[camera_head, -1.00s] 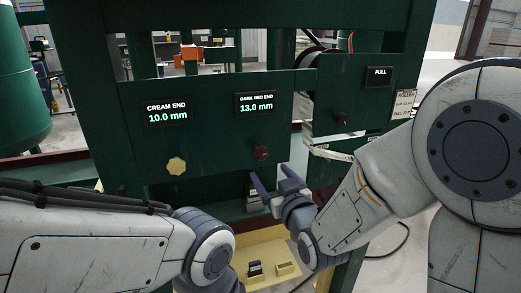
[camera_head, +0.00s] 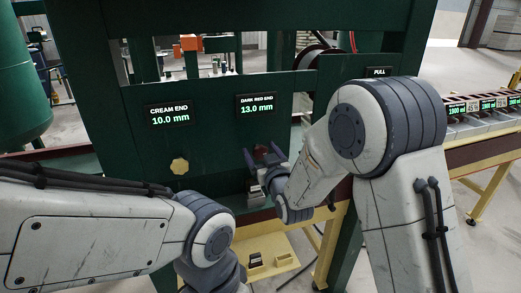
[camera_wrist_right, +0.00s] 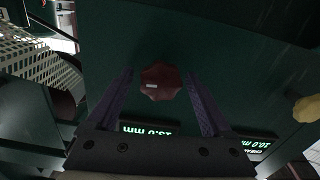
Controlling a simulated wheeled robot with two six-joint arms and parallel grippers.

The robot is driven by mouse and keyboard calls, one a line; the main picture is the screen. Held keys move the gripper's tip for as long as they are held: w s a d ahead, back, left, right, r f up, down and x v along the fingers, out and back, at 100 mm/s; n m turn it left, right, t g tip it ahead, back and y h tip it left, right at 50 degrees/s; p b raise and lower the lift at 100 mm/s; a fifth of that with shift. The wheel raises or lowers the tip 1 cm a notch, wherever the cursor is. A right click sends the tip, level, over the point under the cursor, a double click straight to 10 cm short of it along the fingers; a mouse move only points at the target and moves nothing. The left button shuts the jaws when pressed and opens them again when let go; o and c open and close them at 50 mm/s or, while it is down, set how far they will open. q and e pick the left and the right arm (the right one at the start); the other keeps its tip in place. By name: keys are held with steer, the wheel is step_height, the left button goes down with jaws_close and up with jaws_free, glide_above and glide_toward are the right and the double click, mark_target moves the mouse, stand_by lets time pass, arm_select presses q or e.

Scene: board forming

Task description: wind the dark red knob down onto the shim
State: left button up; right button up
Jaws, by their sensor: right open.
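The dark red knob (camera_wrist_right: 160,81) is on the green panel and sits between the two fingers of my right gripper (camera_wrist_right: 160,76) in the right wrist view. The fingers are open, with a gap on each side of the knob. In the head view my right gripper (camera_head: 262,157) is at the panel below the dark red end display (camera_head: 257,105), which reads 13.0 mm, and it largely hides the knob. A small grey and dark block (camera_head: 255,191) is below it; I cannot tell whether this is the shim. My left gripper is out of view.
The cream knob (camera_head: 180,166) is left on the panel, under a display (camera_head: 170,116) reading 10.0 mm. A yellow tray (camera_head: 285,262) with a small dark piece (camera_head: 256,260) is low in front. A conveyor (camera_head: 485,125) runs at right.

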jaws_close()
steer(key=m+b, duration=0.1)
steer(key=b, duration=0.2)
steer(key=shift+f+m, duration=0.3)
steer(key=shift+m, duration=0.1)
steer(key=shift+m+b, duration=0.35)
steer(key=shift+m, duration=0.05)
steer(key=shift+r+m, duration=0.2)
steer(key=shift+m, duration=0.1)
steer(key=shift+d, duration=0.1)
jaws_free()
